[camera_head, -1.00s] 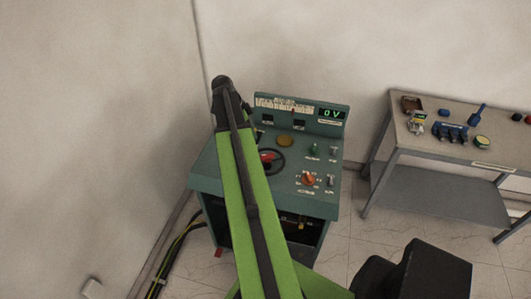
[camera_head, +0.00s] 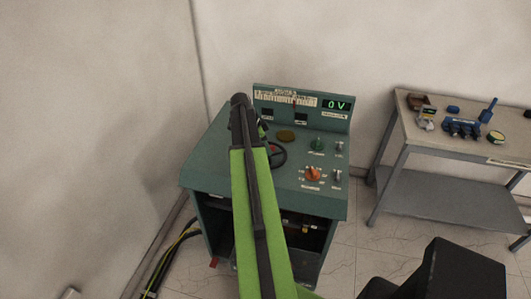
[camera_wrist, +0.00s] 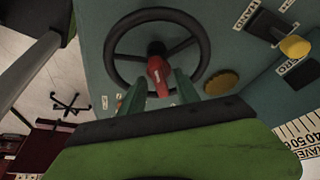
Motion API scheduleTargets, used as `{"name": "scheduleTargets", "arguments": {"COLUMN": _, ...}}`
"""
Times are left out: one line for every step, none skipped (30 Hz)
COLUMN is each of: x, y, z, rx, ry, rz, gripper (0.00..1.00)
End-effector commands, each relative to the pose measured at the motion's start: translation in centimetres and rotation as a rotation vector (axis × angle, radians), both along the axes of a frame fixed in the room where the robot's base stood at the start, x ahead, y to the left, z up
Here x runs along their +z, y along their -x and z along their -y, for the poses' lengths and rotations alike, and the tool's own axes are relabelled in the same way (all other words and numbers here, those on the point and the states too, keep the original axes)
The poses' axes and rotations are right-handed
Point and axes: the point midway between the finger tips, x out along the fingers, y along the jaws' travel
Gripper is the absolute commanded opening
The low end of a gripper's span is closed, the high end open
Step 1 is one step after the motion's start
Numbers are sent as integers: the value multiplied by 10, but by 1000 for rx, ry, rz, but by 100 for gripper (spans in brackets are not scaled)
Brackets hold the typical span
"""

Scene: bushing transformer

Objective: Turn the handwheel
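The handwheel (camera_wrist: 155,47) is a black spoked ring on the green console top, seen from above in the wrist view. A red handle (camera_wrist: 158,70) stands near its hub. In the head view the handwheel (camera_head: 282,152) shows only in part, because my arm covers its left side. My gripper (camera_wrist: 160,88) is open, with its two green fingers apart near the lower part of the wheel. The red handle appears between or just beyond the fingertips. I see no clear contact, and the exact gap in depth cannot be told.
The console (camera_head: 208,165) carries a 0 V display (camera_head: 337,105), an orange knob (camera_head: 313,174), a green knob (camera_head: 317,145) and a yellow-brown button (camera_wrist: 221,82). A grey workbench (camera_head: 412,155) with small parts stands at right. Walls rise close behind and left. Cables (camera_head: 165,258) lie at lower left.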

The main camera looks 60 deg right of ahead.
Motion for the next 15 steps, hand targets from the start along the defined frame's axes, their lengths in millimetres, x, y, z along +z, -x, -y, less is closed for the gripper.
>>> {"name": "scheduleTargets", "arguments": {"x": 1, "y": 0, "z": 0, "rx": 0, "ry": 0, "rz": 0, "gripper": 38}}
{"name": "scheduleTargets", "arguments": {"x": 1, "y": 0, "z": 0, "rx": 0, "ry": 0, "rz": 0, "gripper": 38}}
{"name": "scheduleTargets", "arguments": {"x": 2, "y": 0, "z": 0, "rx": 0, "ry": 0, "rz": 0, "gripper": 38}}
{"name": "scheduleTargets", "arguments": {"x": 2, "y": 0, "z": 0, "rx": 0, "ry": 0, "rz": 0, "gripper": 38}}
{"name": "scheduleTargets", "arguments": {"x": 2, "y": 0, "z": 0, "rx": 0, "ry": 0, "rz": 0, "gripper": 37}}
{"name": "scheduleTargets", "arguments": {"x": 2, "y": 0, "z": 0, "rx": 0, "ry": 0, "rz": 0, "gripper": 32}}
{"name": "scheduleTargets", "arguments": {"x": 2, "y": 0, "z": 0, "rx": 1, "ry": 0, "rz": 0, "gripper": 28}}
{"name": "scheduleTargets", "arguments": {"x": 2, "y": 0, "z": 0, "rx": 1, "ry": 0, "rz": 0, "gripper": 24}}
{"name": "scheduleTargets", "arguments": {"x": 2, "y": 0, "z": 0, "rx": 1, "ry": 0, "rz": 0, "gripper": 19}}
{"name": "scheduleTargets", "arguments": {"x": 2, "y": 0, "z": 0, "rx": 1, "ry": 0, "rz": 0, "gripper": 15}}
{"name": "scheduleTargets", "arguments": {"x": 2, "y": 0, "z": 0, "rx": 1, "ry": 0, "rz": 0, "gripper": 11}}
{"name": "scheduleTargets", "arguments": {"x": 2, "y": -1, "z": 0, "rx": 1, "ry": 0, "rz": 0, "gripper": 5}}
{"name": "scheduleTargets", "arguments": {"x": 2, "y": -1, "z": 0, "rx": 1, "ry": 0, "rz": 0, "gripper": 2}}
{"name": "scheduleTargets", "arguments": {"x": 2, "y": -1, "z": 0, "rx": 1, "ry": 0, "rz": 0, "gripper": 0}}
{"name": "scheduleTargets", "arguments": {"x": 1, "y": -1, "z": -1, "rx": 1, "ry": 0, "rz": 0, "gripper": 0}}
